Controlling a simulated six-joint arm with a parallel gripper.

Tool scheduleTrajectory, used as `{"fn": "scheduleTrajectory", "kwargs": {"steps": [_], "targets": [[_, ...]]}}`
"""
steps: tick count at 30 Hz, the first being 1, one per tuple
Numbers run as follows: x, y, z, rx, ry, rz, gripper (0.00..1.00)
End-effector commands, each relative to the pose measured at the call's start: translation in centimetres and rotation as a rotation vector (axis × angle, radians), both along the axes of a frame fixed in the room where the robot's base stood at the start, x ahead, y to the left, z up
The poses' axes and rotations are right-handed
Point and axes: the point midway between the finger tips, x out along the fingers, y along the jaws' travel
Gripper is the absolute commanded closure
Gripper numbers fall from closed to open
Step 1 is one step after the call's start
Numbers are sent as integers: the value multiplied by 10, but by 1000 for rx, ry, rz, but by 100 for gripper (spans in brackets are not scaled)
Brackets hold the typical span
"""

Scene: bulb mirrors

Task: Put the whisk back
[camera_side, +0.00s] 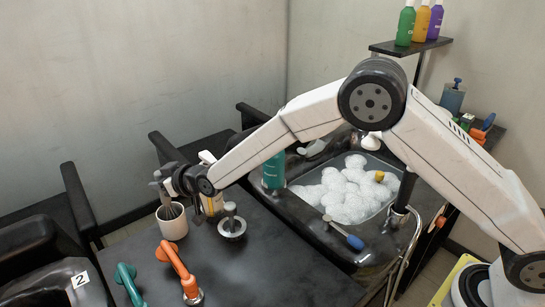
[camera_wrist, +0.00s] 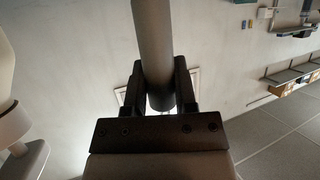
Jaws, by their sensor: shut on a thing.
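My gripper (camera_side: 161,184) is at the left side of the dark table, just above a white cup (camera_side: 172,226). It is shut on a grey, rod-like handle, which I take to be the whisk's (camera_side: 157,175). In the wrist view the grey cylinder (camera_wrist: 153,40) stands between the two dark fingers (camera_wrist: 158,85). A thin grey lower part (camera_side: 171,210) shows at the cup's mouth and seems to reach into it. Whether it touches the cup's bottom is hidden.
An orange handle (camera_side: 176,262) and a teal handle (camera_side: 129,284) are in front. The foam-filled basin (camera_side: 292,205) is at right. The table's front right is clear.

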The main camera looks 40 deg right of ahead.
Motion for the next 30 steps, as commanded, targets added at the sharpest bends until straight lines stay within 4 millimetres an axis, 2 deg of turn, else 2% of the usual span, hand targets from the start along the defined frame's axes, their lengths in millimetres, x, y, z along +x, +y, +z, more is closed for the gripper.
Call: {"fn": "scheduleTrajectory", "kwargs": {"steps": [4,5,6,8,23,30], "targets": [[0,0,-3,0,0,0,100],[0,0,-4,0,1,0,62],[0,0,-4,0,0,0,50],[0,0,-4,0,1,0,31],[-3,-1,-2,0,0,0,30],[-14,-6,3,0,0,0,30]]}}
